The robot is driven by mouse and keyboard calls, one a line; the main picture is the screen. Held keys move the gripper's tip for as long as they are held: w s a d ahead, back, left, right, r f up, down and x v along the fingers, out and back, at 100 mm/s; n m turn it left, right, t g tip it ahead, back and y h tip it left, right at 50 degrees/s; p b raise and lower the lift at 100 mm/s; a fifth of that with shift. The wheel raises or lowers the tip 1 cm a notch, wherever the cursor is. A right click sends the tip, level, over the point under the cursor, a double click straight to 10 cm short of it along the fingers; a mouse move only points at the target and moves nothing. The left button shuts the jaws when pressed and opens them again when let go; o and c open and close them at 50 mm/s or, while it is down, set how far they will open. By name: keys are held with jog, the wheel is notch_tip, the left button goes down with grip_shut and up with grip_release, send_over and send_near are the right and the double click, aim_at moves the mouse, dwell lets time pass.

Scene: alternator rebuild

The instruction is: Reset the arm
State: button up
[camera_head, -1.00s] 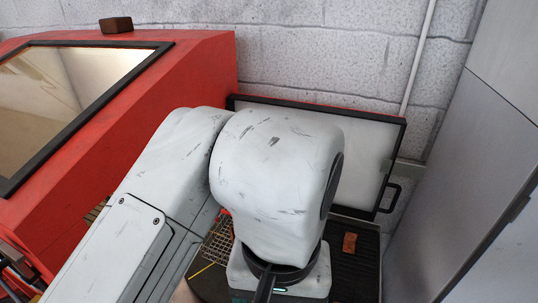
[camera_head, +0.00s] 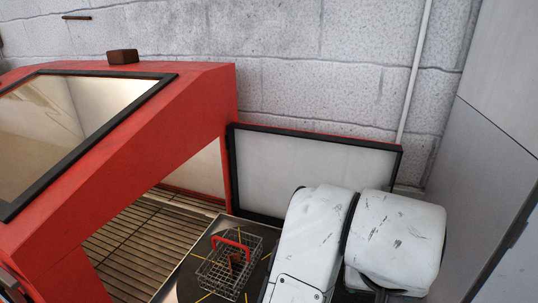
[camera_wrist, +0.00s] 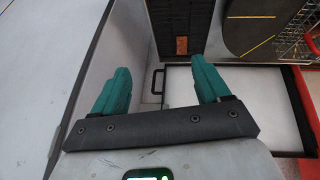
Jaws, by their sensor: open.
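My gripper (camera_wrist: 160,78) is open in the wrist view, with two teal fingers apart and nothing between them. In the head view my white arm covers the lower right, and the gripper itself is hidden. In the wrist view the gripper is near the framed door panel (camera_wrist: 235,92) and its black handle. A black ribbed mat (camera_wrist: 180,15) with a small reddish-brown block (camera_wrist: 182,45) on it lies beyond the fingertips.
A red cabinet (camera_head: 190,115) with a window and a slatted floor (camera_head: 140,235) stands left, its side door (camera_head: 310,165) open. A wire basket (camera_head: 228,268) with a red handle and a brown piece sits on a dark round plate. A grey cabinet (camera_head: 495,160) bounds the right.

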jog(key=d+f+n+t+h, duration=0.1)
jog(key=d+f, duration=0.2)
jog(key=d, duration=0.3)
jog(key=d+f+h, duration=0.1)
jog(key=d+f, duration=0.3)
jog(key=d, duration=0.1)
jog(key=s+d+f+n, duration=0.1)
jog(key=s+d+f, duration=0.35)
jog(key=f, duration=0.35)
jog(key=s+a+f+g+y, duration=0.2)
jog(key=s+f, duration=0.5)
jog(key=s, duration=0.2)
jog(key=s+a+f+g+y+b, duration=0.1)
jog(key=s+a+f+g+y, duration=0.1)
jog(key=s+f, duration=0.6)
jog(key=shift+s+a+y, duration=0.6)
jog(key=shift+s+a, duration=0.1)
jog(key=shift+s, duration=0.05)
